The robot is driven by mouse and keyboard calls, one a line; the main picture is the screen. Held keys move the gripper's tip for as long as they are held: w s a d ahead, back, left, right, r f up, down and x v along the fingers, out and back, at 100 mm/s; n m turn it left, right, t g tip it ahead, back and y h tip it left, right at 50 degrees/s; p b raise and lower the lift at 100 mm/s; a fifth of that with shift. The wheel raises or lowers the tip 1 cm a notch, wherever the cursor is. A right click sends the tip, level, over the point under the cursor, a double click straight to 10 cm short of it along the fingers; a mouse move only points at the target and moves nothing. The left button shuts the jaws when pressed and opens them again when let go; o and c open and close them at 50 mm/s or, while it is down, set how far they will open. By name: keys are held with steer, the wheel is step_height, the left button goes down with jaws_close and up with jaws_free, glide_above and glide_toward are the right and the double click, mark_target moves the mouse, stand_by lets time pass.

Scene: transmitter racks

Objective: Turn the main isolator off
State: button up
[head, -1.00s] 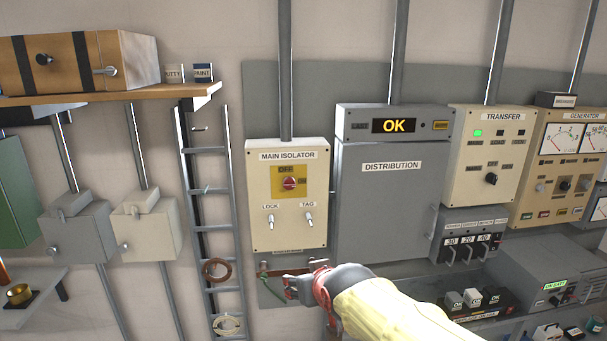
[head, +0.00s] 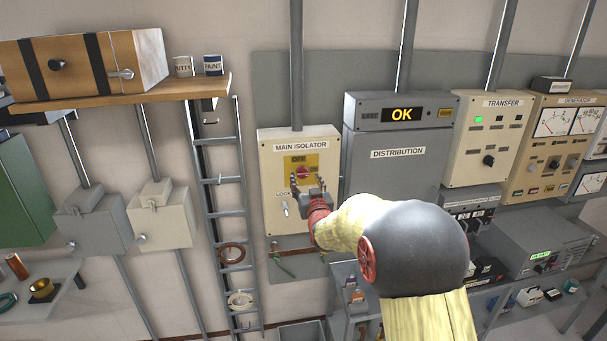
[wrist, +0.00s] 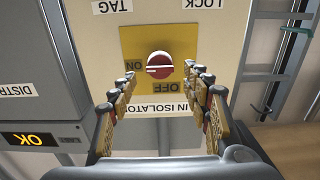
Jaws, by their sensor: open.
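The main isolator is a cream box (head: 270,222) on the wall with a yellow plate (head: 312,160) and a red round knob (head: 303,172). In the upside-down wrist view, the knob (wrist: 159,60) has a white bar lying level, in line with the ON label (wrist: 133,66) beside it. The OFF label (wrist: 163,87) lies across the bar's line. My gripper (head: 307,182) is in front of the plate.
The LOCK switch (head: 286,209) is on the box below the plate, near my gripper; my gripper hides the TAG switch in the head view. A grey distribution cabinet (head: 395,180) is to the right, a ladder (head: 225,181) to the left. A shelf (head: 190,91) is at upper left.

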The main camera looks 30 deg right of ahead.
mark_target(304, 175)
steer(key=shift+x, duration=2.05)
steer(key=c, duration=0.3)
steer(key=c, duration=0.8)
steer(key=shift+c, duration=0.3)
